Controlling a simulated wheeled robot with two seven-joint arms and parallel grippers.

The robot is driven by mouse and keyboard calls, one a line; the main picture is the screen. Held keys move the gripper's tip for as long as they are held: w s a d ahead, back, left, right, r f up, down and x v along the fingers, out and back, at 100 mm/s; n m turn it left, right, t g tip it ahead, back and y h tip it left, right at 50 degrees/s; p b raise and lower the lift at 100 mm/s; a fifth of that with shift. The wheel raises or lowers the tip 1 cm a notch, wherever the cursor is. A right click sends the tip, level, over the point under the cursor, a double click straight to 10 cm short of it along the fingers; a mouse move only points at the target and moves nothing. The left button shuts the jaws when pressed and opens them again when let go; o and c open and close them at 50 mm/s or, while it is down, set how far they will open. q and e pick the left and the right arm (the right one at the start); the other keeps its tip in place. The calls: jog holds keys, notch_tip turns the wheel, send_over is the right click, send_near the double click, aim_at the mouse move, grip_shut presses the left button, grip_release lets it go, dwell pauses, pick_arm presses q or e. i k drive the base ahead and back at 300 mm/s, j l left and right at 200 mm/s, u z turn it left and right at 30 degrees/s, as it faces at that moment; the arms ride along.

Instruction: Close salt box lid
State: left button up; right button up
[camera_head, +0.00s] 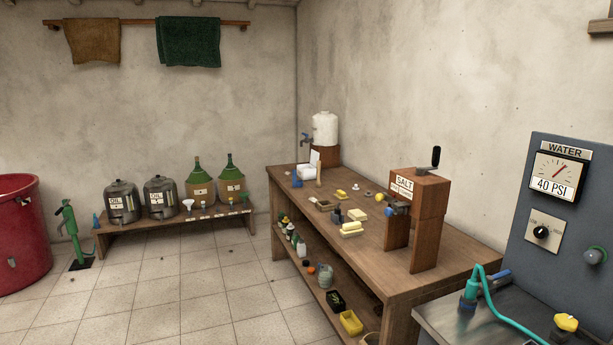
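A reddish-brown wooden box with a white SALT label (404,185) stands on wooden legs at the right part of the wooden workbench (370,262). A black upright handle (436,157) rises at the top right of the box. A blue and grey fitting (397,208) with a yellow part sits low on its front left. The box is small in view, and I cannot tell how its lid stands. Neither of my grippers is in view.
Yellow blocks (351,229) and small items lie on the bench left of the box. A white tank (325,127) stands at its far end. A grey WATER panel (565,215) and metal counter fill the right front.

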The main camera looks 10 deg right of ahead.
aim_at(314, 155)
jog(key=i, duration=0.85)
